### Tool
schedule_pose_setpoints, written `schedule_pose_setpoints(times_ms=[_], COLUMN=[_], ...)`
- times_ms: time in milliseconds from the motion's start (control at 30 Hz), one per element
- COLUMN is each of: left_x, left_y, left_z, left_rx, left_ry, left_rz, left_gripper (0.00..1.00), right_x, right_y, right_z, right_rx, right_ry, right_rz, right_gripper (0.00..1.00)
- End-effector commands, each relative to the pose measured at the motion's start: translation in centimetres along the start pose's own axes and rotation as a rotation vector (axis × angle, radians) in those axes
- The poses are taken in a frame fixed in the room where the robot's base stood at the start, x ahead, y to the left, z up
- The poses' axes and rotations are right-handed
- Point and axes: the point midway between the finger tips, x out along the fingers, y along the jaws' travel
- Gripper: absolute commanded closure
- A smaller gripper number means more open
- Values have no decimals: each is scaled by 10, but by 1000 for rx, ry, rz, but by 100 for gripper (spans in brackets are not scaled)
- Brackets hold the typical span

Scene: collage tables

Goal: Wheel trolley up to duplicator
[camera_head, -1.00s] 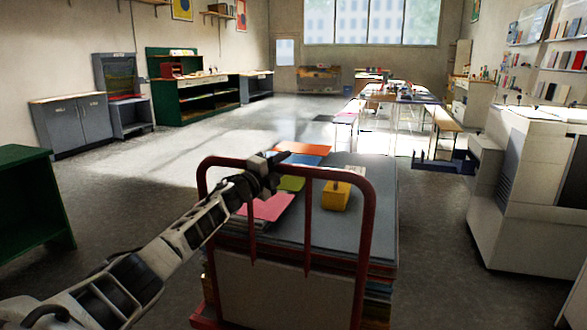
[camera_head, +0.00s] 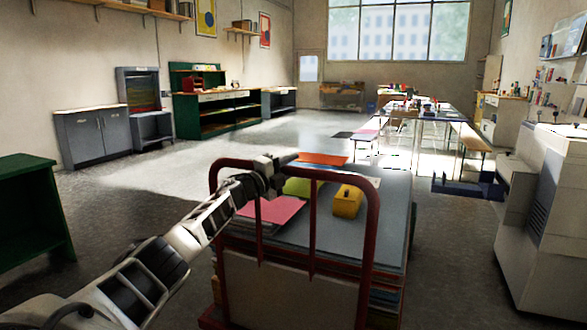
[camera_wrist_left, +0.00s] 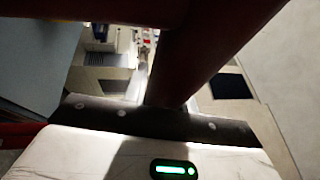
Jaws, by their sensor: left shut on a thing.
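The trolley stands right in front of me, with a red tube handle frame (camera_head: 369,230) at its near end. Its deck carries a stack of large grey sheets (camera_head: 385,215), with pink, green and orange sheets and a yellow box-like object (camera_head: 347,200) on top. My left gripper (camera_head: 274,164) is shut on the handle's top bar, left of its middle. In the left wrist view the dark red tubes (camera_wrist_left: 200,50) cross close in front of the gripper. A big pale machine, apparently the duplicator (camera_head: 545,220), stands at the right, apart from the trolley. My right gripper is out of view.
A low dark blue object (camera_head: 468,187) lies on the floor left of the machine. A long table (camera_head: 435,113) with benches stands ahead. A green unit (camera_head: 30,215) is at the near left; grey cabinets (camera_head: 92,138) line the left wall. Open floor lies ahead and left.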

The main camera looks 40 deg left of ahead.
Motion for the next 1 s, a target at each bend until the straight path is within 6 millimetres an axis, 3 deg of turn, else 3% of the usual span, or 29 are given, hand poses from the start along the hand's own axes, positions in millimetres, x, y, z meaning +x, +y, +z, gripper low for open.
schedule_pose_setpoints(times_ms=[333, 367, 400, 433, 767, 1000], left_x=[-2, -2, -2, -2, -2, -22], left_y=[6, 6, 6, 6, 2, 3], left_z=[1, 1, 1, 1, 1, 1], left_rx=[4, 4, 4, 3, 3, 5], left_ry=[-3, -3, -3, -3, -1, -2], left_rz=[13, 13, 12, 12, 5, 8], left_gripper=[100, 67, 56, 51, 51, 51], right_x=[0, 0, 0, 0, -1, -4], right_y=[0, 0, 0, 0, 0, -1], right_z=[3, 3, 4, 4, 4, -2], right_rx=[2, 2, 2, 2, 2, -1], right_ry=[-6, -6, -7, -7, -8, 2], right_rz=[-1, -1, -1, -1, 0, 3], right_gripper=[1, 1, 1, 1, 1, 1])
